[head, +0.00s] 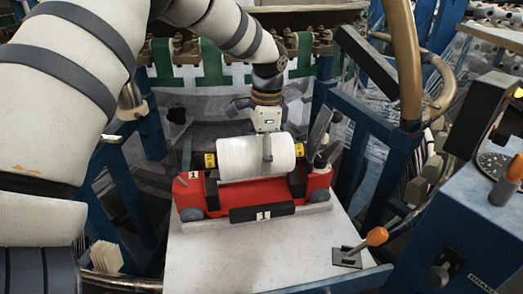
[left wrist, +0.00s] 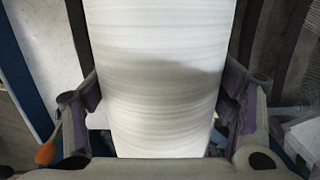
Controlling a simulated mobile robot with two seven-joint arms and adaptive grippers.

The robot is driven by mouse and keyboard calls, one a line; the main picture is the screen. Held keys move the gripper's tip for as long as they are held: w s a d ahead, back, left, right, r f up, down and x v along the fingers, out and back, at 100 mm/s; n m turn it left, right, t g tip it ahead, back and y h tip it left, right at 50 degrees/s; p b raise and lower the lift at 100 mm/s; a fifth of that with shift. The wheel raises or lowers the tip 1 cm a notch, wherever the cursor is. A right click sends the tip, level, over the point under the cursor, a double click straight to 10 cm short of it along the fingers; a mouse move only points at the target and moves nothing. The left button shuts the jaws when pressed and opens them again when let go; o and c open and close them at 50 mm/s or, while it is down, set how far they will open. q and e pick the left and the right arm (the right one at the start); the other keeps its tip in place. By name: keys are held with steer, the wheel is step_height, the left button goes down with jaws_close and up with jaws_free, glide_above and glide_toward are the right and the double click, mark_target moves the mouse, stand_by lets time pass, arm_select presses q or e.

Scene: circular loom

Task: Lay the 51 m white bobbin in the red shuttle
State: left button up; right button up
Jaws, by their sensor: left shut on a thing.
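The white bobbin (head: 240,160) lies lengthwise over the middle of the red shuttle (head: 218,203), between two yellow-marked end pieces. Its lower side is hidden by the shuttle's front, so I cannot tell whether it rests fully on the shuttle. The shuttle stands on a pale table and carries the number 1. My left gripper (head: 267,148) reaches down from above and is shut on the bobbin, one finger showing across its front. In the left wrist view the bobbin (left wrist: 160,75) fills the space between both fingers of the left gripper (left wrist: 165,112). My right gripper is not in view.
The pale table (head: 220,262) has bare room in front of the shuttle. A lever with an orange knob (head: 376,236) stands at its front right. A blue control box (head: 450,235) and blue frame posts flank the right side. Green-and-white bands (head: 212,62) hang behind.

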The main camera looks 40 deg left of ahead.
arm_select(q)
glide_above(261, 196)
steer(key=shift+w+a+f+b, duration=0.1)
steer(key=shift+f+b, duration=0.2)
steer(key=shift+f, duration=3.55)
steer(key=o, duration=2)
steer(key=r, duration=1.2)
steer(key=shift+w+d, duration=0.2)
steer(key=shift+d, duration=0.2)
